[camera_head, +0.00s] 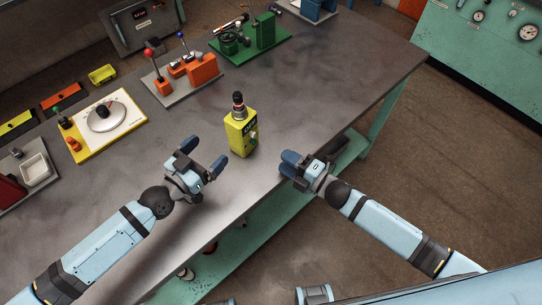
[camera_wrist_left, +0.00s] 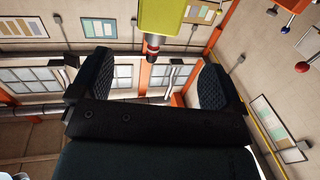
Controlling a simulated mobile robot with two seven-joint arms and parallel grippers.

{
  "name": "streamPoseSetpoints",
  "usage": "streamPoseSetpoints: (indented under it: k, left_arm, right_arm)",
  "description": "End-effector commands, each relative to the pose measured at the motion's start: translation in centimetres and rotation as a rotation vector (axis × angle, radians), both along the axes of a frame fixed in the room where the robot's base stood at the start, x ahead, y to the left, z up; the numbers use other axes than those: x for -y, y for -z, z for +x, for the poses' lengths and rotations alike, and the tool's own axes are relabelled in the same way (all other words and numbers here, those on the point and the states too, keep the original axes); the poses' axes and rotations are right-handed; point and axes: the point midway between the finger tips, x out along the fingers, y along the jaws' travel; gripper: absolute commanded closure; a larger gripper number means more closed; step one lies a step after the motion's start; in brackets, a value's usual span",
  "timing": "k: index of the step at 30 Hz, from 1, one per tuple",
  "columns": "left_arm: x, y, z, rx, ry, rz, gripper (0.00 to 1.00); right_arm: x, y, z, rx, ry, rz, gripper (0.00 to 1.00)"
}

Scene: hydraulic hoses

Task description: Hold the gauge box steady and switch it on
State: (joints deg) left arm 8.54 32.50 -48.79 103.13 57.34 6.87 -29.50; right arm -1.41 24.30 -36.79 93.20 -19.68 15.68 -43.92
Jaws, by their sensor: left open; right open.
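The gauge box (camera_head: 240,132) is a small yellow box standing upright on the grey workbench, with a dark fitting on top and a small display and a knob or switch on its right-hand face. In the left wrist view the yellow box (camera_wrist_left: 178,18) shows at the top, ahead of the fingers. My left gripper (camera_head: 204,159) is open and empty, just left of the box and apart from it. In the left wrist view its two fingers (camera_wrist_left: 150,82) are spread wide. My right gripper (camera_head: 293,167) is at the bench's front edge, right of the box, open and not touching it.
The grey workbench (camera_head: 330,75) is clear to the right of and behind the box. A yellow-edged dial board (camera_head: 103,117), a lever stand (camera_head: 186,72) and a green device (camera_head: 255,38) stand along the back and left. A green lower shelf (camera_head: 262,222) shows below the bench edge.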

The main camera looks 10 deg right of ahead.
Motion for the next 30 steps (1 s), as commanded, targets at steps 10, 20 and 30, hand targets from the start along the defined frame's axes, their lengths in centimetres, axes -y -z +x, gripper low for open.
streamPoseSetpoints:
  k: [10,20,30]
  left_arm:
    - [3.8,-0.1,3.8,0.001,0.001,-0.003,0.06]
    - [8.1,-0.1,8.1,0.001,0.001,-0.001,0.06]
    - [9.6,0.0,9.6,0.001,0.001,0.001,0.06]
  right_arm:
    - [0.0,0.0,0.0,0.003,-0.002,-0.003,0.57]
    - [0.0,0.0,0.0,0.002,-0.002,-0.001,0.57]
    - [0.0,0.0,0.0,0.002,-0.001,-0.001,0.57]
